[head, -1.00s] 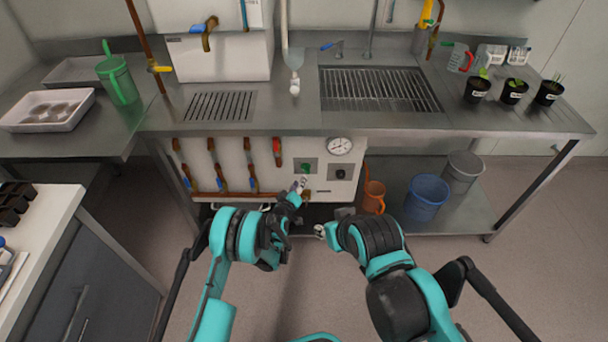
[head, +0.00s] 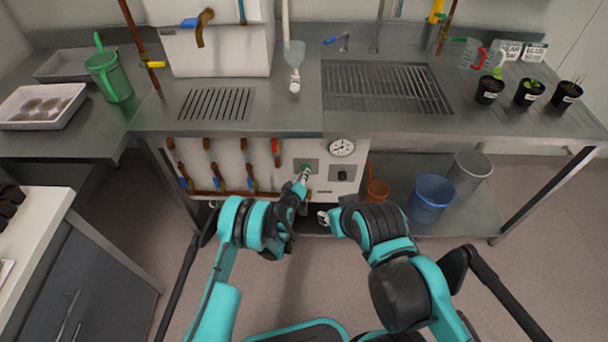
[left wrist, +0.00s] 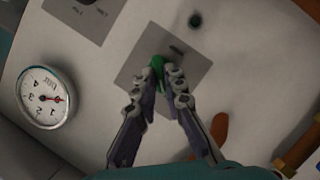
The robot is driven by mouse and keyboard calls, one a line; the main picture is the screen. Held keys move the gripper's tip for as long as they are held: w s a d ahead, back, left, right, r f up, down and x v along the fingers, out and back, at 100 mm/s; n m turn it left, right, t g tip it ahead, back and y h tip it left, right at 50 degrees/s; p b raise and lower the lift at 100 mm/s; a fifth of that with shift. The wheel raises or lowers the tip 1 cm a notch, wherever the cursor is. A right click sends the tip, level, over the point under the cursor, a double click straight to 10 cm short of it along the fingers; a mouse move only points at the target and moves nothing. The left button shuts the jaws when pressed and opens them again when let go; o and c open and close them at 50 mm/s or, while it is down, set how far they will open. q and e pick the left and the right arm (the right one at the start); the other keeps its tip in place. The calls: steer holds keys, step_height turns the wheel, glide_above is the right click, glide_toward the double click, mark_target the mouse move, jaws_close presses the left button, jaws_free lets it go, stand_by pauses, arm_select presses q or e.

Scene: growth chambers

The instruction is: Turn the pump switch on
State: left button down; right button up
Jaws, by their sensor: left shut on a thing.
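The pump switch is a green knob (head: 308,167) on a grey plate on the white panel's front. In the left wrist view the green knob (left wrist: 157,62) sits between my left fingertips, partly hidden by them. My left gripper (head: 303,176) reaches up to the panel from below, and in the left wrist view its fingers (left wrist: 164,73) are closed on the knob. The knob's exact turn and the plate's lettering are too small to read. My right gripper (head: 325,217) hangs below the panel, apart from it; its fingers are too small to judge.
A black knob (head: 342,175) on a second plate and a round gauge (head: 342,147) are close to the right. Pipes with blue-handled valves (head: 251,180) line the panel's left. The counter edge overhangs above. An orange jug (head: 377,191) and blue bucket (head: 430,194) stand right.

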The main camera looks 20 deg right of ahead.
arm_select(q)
steer(key=shift+m, duration=0.3)
steer(key=shift+s+d+r+m+t+y, duration=0.1)
steer(key=shift+d+m+t+y, duration=0.15)
steer(key=shift+m+y, duration=1.25)
steer(key=shift+d+f+m+t+y, duration=0.1)
steer(key=shift+d+m+t+y, duration=0.2)
steer(key=shift+m+y, duration=1.2)
steer(key=shift+s+d+r+m+t+y, duration=0.1)
steer(key=shift+m+t+y, duration=0.4)
steer(key=shift+m, duration=1.8)
steer(key=c, duration=1.6)
jaws_free()
steer(key=shift+s, duration=0.1)
